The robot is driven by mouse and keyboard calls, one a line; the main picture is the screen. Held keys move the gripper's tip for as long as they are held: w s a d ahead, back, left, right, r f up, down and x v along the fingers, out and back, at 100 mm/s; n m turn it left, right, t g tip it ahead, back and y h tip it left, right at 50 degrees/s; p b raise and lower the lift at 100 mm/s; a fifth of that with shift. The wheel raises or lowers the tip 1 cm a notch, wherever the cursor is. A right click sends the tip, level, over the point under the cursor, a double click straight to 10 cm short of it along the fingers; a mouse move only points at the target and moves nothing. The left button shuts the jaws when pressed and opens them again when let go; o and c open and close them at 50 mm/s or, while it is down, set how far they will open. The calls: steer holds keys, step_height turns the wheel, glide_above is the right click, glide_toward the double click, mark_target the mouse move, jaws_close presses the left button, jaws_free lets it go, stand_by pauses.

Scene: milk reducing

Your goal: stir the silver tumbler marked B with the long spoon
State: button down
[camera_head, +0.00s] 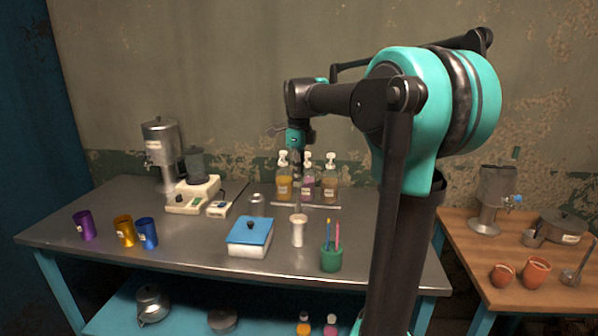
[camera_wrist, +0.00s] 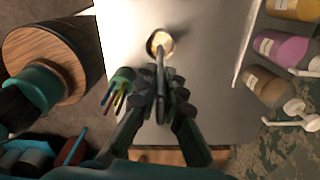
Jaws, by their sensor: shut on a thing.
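A silver tumbler (camera_head: 257,204) stands on the steel table behind a blue-lidded white box; no letter on it is legible. My gripper (camera_head: 296,172) is above the back of the table, in front of the pump bottles. In the wrist view my gripper (camera_wrist: 162,95) is shut on a thin grey piece, which looks like the long spoon's handle (camera_wrist: 162,60), pointing toward a round cup with a cream inside (camera_wrist: 155,42). That cup appears to be the white cup (camera_head: 298,232). The spoon's bowl is not clear, and I cannot tell whether it is inside the cup.
Purple (camera_head: 84,226), gold (camera_head: 124,231) and blue (camera_head: 147,233) tumblers stand at the left. The blue-lidded box (camera_head: 249,248) and green pen holder (camera_head: 331,259) are at the front. Several pump bottles (camera_head: 307,187) line the back. A wooden side table (camera_head: 470,255) is right.

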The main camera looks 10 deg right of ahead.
mark_target(298, 205)
steer(key=shift+f, duration=3.7)
steer(key=shift+w+a, duration=0.1)
